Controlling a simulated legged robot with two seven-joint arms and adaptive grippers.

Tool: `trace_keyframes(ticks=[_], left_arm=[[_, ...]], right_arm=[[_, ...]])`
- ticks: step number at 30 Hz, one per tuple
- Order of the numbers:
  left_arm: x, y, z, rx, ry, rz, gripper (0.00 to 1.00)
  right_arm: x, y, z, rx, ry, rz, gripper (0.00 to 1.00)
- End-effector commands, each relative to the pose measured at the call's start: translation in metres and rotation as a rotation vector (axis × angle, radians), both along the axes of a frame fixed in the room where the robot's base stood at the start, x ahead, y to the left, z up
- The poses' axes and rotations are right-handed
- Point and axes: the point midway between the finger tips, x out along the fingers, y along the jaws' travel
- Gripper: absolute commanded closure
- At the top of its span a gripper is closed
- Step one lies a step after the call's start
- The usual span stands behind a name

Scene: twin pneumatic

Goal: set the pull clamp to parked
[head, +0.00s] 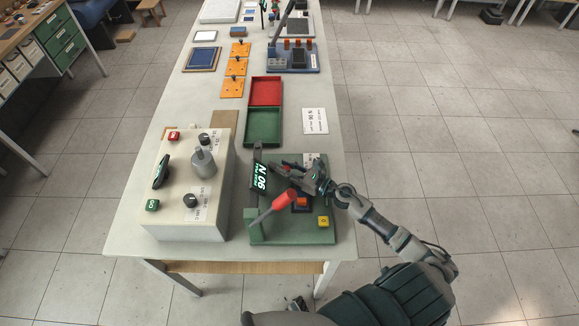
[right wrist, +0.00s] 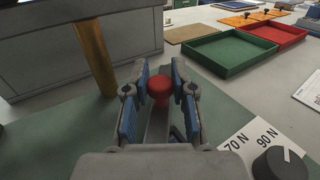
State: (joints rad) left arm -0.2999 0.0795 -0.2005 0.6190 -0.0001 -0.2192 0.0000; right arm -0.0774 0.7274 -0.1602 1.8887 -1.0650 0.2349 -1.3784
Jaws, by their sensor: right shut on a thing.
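My right gripper (head: 275,168) reaches in from the right over the green station board (head: 318,228), behind the large red-handled lever (head: 285,199). It also shows in the right wrist view (right wrist: 160,90), its blue-padded fingers shut on a red knob (right wrist: 159,90) at the end of a grey bar. The knob seems to be the pull clamp's handle. Its lower mount is partly hidden by the gripper. A tilted display panel (head: 260,178) stands left of the gripper. A black dial (right wrist: 279,164) with 70 N and 90 N marks is right of the fingers. My left gripper is not in view.
A cream control box (head: 168,222) with knobs stands close on the left. Red (head: 265,91) and green (head: 263,126) trays lie behind the board.

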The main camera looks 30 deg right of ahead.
Motion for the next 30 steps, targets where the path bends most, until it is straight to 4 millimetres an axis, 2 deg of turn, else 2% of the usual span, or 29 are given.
trace_keyframes(ticks=[2,3,5,6,17,20,30], left_arm=[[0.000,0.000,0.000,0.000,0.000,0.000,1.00],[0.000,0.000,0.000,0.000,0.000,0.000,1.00],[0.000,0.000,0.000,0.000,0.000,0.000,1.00],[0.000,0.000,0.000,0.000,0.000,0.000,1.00],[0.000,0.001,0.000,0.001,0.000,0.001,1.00],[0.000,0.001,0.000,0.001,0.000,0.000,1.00],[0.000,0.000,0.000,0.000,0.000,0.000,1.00]], right_arm=[[-0.001,0.001,-0.003,0.001,0.006,0.003,1.00],[-0.001,0.001,-0.003,0.001,0.006,0.004,0.70],[-0.001,0.002,-0.003,0.000,0.006,0.004,0.55],[-0.001,0.002,-0.003,0.000,0.006,0.003,0.51],[-0.005,-0.002,-0.003,0.001,0.006,0.002,0.51],[-0.016,-0.008,-0.004,0.002,0.007,0.002,0.51],[-0.077,-0.047,-0.005,0.002,0.008,0.001,0.51]])
